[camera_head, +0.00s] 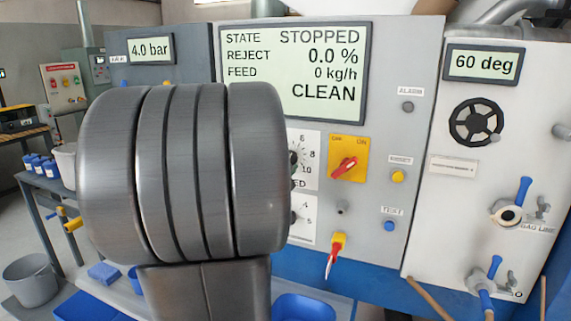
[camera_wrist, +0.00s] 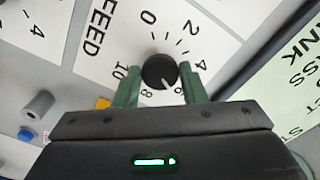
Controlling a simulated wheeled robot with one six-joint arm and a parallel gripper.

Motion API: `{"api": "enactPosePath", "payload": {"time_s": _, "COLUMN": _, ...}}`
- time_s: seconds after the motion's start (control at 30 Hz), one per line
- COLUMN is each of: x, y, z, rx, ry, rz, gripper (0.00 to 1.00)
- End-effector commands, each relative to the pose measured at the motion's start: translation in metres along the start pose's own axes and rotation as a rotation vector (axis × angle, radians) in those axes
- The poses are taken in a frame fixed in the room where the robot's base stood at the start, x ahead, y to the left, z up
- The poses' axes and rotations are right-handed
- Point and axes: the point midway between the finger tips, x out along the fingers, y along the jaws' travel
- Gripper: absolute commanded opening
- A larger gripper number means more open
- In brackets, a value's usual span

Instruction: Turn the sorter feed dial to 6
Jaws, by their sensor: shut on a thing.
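The feed dial is a round black knob (camera_wrist: 160,71) with a white pointer line, on a white scale plate marked 0 to 10 with FEED beside it. In the wrist view the pointer points down and slightly right, between 8 and 6. My gripper (camera_wrist: 159,78) has its green fingers on either side of the knob and is shut on it. The fingers partly cover the scale near 10 and 6. In the head view the scale plate (camera_head: 311,168) shows only its right part, with 6, 8 and 10. My arm hides the gripper and most of the dial there.
The display (camera_head: 295,70) reads STOPPED, feed 0 kg/h, CLEAN. Right of the dial are a red switch on a yellow plate (camera_head: 347,160), a yellow button (camera_head: 397,176), a blue button (camera_head: 389,225) and a red-yellow handle (camera_head: 336,248). A second scale (camera_wrist: 35,25) lies beside the dial.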

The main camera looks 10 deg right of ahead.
Motion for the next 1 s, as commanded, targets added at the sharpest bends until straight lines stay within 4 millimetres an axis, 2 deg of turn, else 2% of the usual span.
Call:
{"api": "enactPosePath", "payload": {"time_s": 0.37, "x": 0.000, "y": 0.000, "z": 0.000, "rx": 0.002, "ry": 0.000, "rz": 0.001, "gripper": 0.15}}
{"api": "enactPosePath", "payload": {"time_s": 0.4, "x": 0.000, "y": 0.000, "z": 0.000, "rx": 0.002, "ry": 0.000, "rz": 0.001, "gripper": 0.46}}
{"api": "enactPosePath", "payload": {"time_s": 0.47, "x": 0.000, "y": 0.000, "z": 0.000, "rx": 0.002, "ry": 0.000, "rz": 0.001, "gripper": 0.57}}
{"api": "enactPosePath", "payload": {"time_s": 0.8, "x": -0.002, "y": 0.000, "z": 0.000, "rx": 0.002, "ry": 0.000, "rz": 0.000, "gripper": 0.59}}
{"api": "enactPosePath", "payload": {"time_s": 1.0, "x": -0.025, "y": -0.001, "z": 0.000, "rx": 0.003, "ry": -0.002, "rz": -0.003, "gripper": 0.59}}
